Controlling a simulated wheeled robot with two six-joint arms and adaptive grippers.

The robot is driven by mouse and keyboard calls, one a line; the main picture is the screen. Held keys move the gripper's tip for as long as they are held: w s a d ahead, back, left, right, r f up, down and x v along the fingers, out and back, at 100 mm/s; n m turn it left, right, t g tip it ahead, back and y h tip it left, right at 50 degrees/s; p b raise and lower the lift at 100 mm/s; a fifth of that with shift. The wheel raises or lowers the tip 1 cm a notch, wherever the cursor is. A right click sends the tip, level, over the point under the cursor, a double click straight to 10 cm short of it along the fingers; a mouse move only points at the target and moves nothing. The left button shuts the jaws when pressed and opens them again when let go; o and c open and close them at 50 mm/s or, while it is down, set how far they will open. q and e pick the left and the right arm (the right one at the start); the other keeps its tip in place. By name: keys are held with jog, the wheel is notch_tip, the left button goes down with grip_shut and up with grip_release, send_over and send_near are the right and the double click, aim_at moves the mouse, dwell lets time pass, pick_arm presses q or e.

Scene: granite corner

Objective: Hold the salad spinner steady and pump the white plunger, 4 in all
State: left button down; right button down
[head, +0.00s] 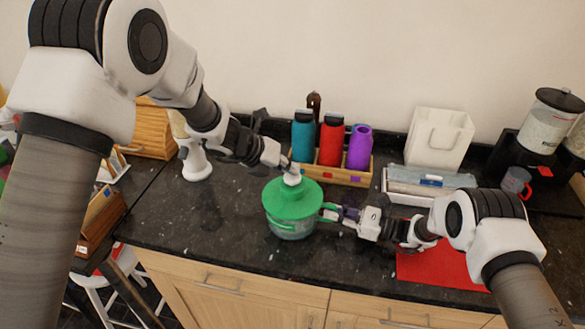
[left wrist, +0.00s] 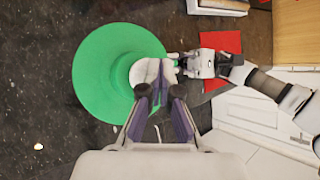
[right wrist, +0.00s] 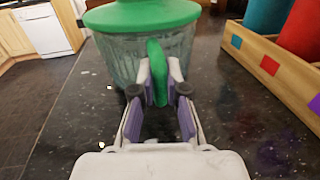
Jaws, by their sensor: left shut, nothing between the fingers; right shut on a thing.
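The salad spinner has a green lid (head: 291,199) and a clear ribbed bowl (right wrist: 120,55). It stands upright on the dark counter, in the middle of the head view. The white plunger (head: 292,177) sticks up from the lid's centre; it also shows in the left wrist view (left wrist: 147,73). My left gripper (head: 285,163) is shut and empty, its fingertips at the plunger's top; whether they press on it I cannot tell. My right gripper (head: 335,213) is shut on the spinner's green handle (right wrist: 157,72), at the bowl's right side.
Behind the spinner, a wooden rack (head: 335,175) holds teal, red and purple bottles. A white tray (head: 395,197) and a red mat (head: 440,265) lie to the right. A white bin (head: 440,137) stands at the wall.

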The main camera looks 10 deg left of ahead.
pick_arm(q)
jog(key=shift+r, duration=1.75)
jog(key=shift+r, duration=2.55)
notch_tip(320, 180, up, 4)
jog(key=shift+f, duration=0.15)
send_over(290, 176)
jog(key=shift+f, duration=4.4)
jog(key=shift+f, duration=0.15)
